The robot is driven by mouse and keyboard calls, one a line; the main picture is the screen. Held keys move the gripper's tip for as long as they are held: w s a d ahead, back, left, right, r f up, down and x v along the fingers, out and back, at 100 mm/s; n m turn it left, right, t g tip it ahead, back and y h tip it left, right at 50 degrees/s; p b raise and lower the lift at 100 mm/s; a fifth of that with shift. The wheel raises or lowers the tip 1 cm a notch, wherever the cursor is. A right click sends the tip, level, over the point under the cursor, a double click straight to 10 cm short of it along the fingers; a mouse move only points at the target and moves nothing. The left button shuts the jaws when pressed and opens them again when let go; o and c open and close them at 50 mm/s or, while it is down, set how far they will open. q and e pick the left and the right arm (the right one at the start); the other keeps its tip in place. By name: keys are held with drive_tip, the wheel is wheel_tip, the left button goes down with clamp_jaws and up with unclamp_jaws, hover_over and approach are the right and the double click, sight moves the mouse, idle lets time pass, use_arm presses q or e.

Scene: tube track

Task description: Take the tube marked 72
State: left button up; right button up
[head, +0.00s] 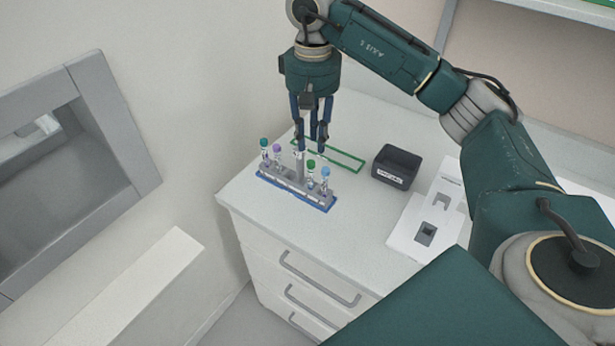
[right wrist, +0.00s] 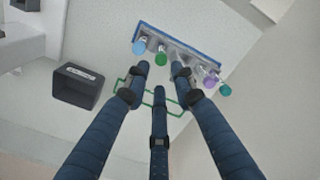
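A slim grey rack with a blue base (head: 295,192) stands on the white counter. It holds a teal-capped tube (head: 264,144) and a purple-capped tube (head: 277,150) at its left, and a green-capped tube (head: 311,165) and a light-blue-capped tube (head: 325,173) at its right. A grey upright (head: 299,168) stands in the middle. No tube number is legible. My right gripper (head: 312,148) points down over the rack's back side, fingers apart and empty. In the right wrist view the spread fingers (right wrist: 160,76) show near the green cap (right wrist: 161,58) and light-blue cap (right wrist: 139,47). My left gripper is not seen.
A green rectangular outline (head: 345,159) lies on the counter behind the rack. A black open box with a label (head: 397,167) stands to the right, beside a white panel with cut-outs (head: 410,228). A wall with a grey-framed recess (head: 125,125) is at the left.

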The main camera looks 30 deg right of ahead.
sight(311, 162)
drive_tip(key=shift+s+f, duration=0.25)
drive_tip(key=shift+f, duration=0.6)
drive_tip(key=shift+f+p, duration=0.3)
drive_tip(key=f, duration=0.1)
drive_tip(key=f+p, duration=0.1)
drive_tip(key=f, duration=0.1)
drive_tip(key=f+p, duration=0.1)
drive_tip(key=shift+s+a+f, duration=0.1)
drive_tip(key=shift+a+f, duration=0.1)
drive_tip(key=shift+a, duration=0.05)
drive_tip(key=shift+f, duration=0.25)
drive_tip(key=shift+w+d+f, duration=0.2)
drive_tip(key=shift+w+f, duration=0.05)
drive_tip(key=shift+w, duration=0.15)
drive_tip(key=c, duration=0.5)
drive_tip(key=shift+s+a+r, duration=0.15)
drive_tip(key=shift+r, duration=0.05)
drive_tip(key=shift+c, duration=0.2)
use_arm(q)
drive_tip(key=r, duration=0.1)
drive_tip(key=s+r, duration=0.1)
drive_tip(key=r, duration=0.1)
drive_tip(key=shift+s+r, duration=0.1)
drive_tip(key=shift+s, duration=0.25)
